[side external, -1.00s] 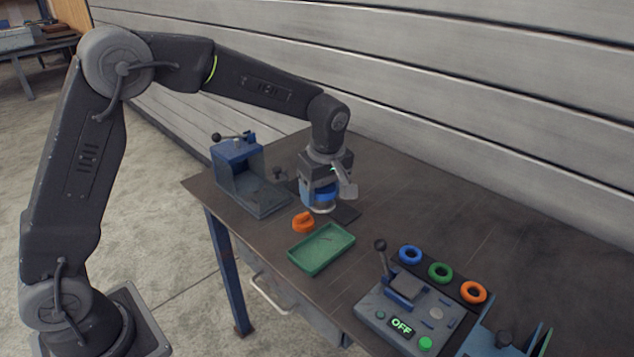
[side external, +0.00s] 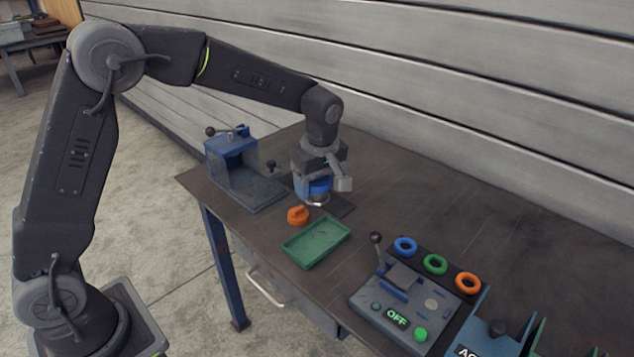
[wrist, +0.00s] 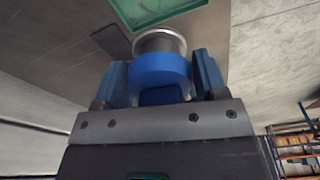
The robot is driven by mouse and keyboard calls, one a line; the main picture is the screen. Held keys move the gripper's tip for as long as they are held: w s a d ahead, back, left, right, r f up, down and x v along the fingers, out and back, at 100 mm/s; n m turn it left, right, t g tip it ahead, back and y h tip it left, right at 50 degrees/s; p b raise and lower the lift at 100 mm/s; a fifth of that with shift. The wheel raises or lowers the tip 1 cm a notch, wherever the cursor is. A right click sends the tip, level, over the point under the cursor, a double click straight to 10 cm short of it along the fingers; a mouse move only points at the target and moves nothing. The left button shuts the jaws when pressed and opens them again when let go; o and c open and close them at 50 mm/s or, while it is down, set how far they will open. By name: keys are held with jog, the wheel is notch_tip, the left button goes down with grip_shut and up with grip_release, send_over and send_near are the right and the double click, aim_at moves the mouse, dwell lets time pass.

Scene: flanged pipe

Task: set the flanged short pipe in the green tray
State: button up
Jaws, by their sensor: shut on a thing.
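The flanged short pipe (side external: 315,203) has a silver flange at its lower end and a blue band; both also show in the wrist view (wrist: 160,40). My gripper (side external: 315,190) points down and is shut on the pipe, with blue fingers (wrist: 160,84) on either side of the blue band. The pipe looks upright, over or beside a dark flat pad; I cannot tell whether it touches the surface. The green tray (side external: 289,246) lies empty in front of the gripper, apart from the pipe; its edge also shows at the top of the wrist view (wrist: 190,9).
An orange piece (side external: 298,215) lies between pipe and tray. A blue-grey fixture (side external: 232,160) stands left of the gripper. A control box (side external: 408,310) reading OFF and blue, green and orange rings (side external: 435,264) are at the right.

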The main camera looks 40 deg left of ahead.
jog(key=shift+f, duration=0.1)
jog(key=shift+f, duration=1.05)
jog(key=shift+f, duration=5.1)
dwell(0.3)
jog(key=o, duration=1.1)
jog(key=shift+c, duration=0.2)
jog(key=shift+o, duration=0.5)
